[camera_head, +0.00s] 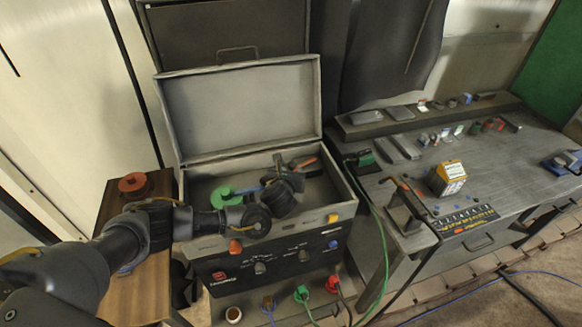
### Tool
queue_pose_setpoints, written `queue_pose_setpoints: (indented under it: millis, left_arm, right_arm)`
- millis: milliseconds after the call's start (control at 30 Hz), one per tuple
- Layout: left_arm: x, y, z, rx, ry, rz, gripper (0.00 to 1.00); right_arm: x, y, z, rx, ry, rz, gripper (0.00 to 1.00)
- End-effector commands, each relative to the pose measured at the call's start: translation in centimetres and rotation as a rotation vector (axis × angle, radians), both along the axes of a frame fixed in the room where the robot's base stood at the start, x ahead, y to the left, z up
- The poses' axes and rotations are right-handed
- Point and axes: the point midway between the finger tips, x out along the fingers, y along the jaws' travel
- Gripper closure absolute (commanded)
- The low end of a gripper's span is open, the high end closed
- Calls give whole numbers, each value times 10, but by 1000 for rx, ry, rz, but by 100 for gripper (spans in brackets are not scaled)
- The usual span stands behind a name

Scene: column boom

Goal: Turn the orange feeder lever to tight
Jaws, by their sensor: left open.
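A small orange-red piece (304,162), which looks like the feeder lever, shows inside the open grey machine case (345,190), toward its right back. My left arm reaches in from the left over the front of the case. My left gripper (282,168) is open, inside the case, just left of the orange piece. The dark gripper and wrist hide part of the feeder, and I cannot tell whether a finger touches the lever. The lever's tight marking is too small to read. My right gripper is not in view.
The raised lid (241,108) stands behind the case. A green spool (226,197) lies inside at left. Orange and yellow latches sit on the front rim. A workbench (500,170) with a clamp and a yellow box (446,178) stands at right. A wooden stand (150,200) is at left.

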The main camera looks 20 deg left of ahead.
Motion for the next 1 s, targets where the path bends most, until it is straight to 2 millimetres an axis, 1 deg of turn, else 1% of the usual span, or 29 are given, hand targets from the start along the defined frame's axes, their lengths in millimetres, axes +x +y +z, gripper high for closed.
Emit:
queue_pose_setpoints:
  millis: [33,100,233,400,667,1000]
  left_arm:
    - [8,1,-2,-1,3,3,52]
    - [17,2,-6,-2,2,2,52]
    - [28,3,-11,-2,1,1,52]
    - [33,4,-14,-2,2,-1,52]
    - [34,4,-14,-2,2,-1,52]
    - [34,4,-14,-2,2,-1,96]
  right_arm:
    - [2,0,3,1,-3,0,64]
    - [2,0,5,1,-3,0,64]
    - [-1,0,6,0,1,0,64]
    - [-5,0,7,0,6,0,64]
    - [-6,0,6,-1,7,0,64]
    - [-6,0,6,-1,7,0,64]
